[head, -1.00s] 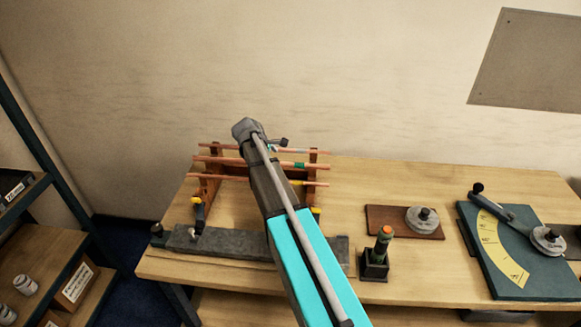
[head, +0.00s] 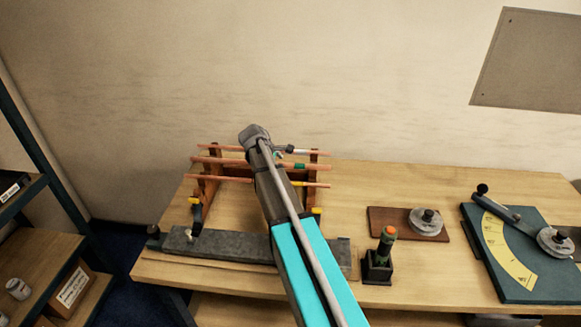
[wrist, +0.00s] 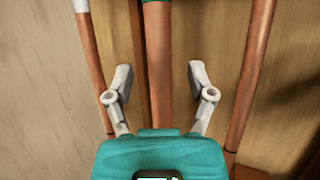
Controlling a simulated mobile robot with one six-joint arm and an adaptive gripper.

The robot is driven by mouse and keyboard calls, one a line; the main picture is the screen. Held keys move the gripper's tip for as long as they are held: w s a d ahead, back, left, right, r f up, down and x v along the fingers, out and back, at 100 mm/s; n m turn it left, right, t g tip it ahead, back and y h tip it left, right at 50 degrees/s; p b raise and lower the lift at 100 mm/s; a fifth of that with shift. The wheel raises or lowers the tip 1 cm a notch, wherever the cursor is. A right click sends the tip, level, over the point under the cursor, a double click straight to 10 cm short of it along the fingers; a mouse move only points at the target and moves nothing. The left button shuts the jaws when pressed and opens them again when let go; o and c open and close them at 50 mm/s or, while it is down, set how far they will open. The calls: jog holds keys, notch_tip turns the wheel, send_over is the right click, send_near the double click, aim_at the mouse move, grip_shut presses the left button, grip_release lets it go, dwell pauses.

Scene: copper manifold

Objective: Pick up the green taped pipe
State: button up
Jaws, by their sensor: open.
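The green taped pipe (head: 212,160) is the middle of the copper pipes lying across a wooden rack (head: 209,190). Its green band (head: 299,166) shows right of my arm. In the wrist view the same pipe (wrist: 158,50) runs up the middle, with its green band at the top edge. My gripper (wrist: 160,75) is open, with one pale finger on each side of this pipe, and nothing is clamped. I cannot tell how far above or around the pipe the fingertips are. In the head view my arm hides most of the gripper and part of the pipe.
A white taped pipe (wrist: 98,60) lies left of the fingers in the wrist view, and another copper pipe (wrist: 250,80) lies close on the right. The yellow taped pipe (head: 232,181) is nearest on the rack. A grey bar (head: 220,246) lies in front.

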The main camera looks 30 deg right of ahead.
grip_shut()
dwell(0.3)
jog(key=shift+r, duration=0.1)
dwell(0.4)
notch_tip(320, 180, up, 3)
jog(key=p, duration=0.3)
jog(key=s+a+r+p, duration=0.2)
jog(key=s+r+p, duration=0.7)
jog(key=s, duration=0.4)
jog(key=shift+s+a+r+p, duration=0.15)
jog(key=shift+s+r+p, duration=0.25)
jog(key=shift+p, duration=0.1)
jog(key=shift+f, duration=0.15)
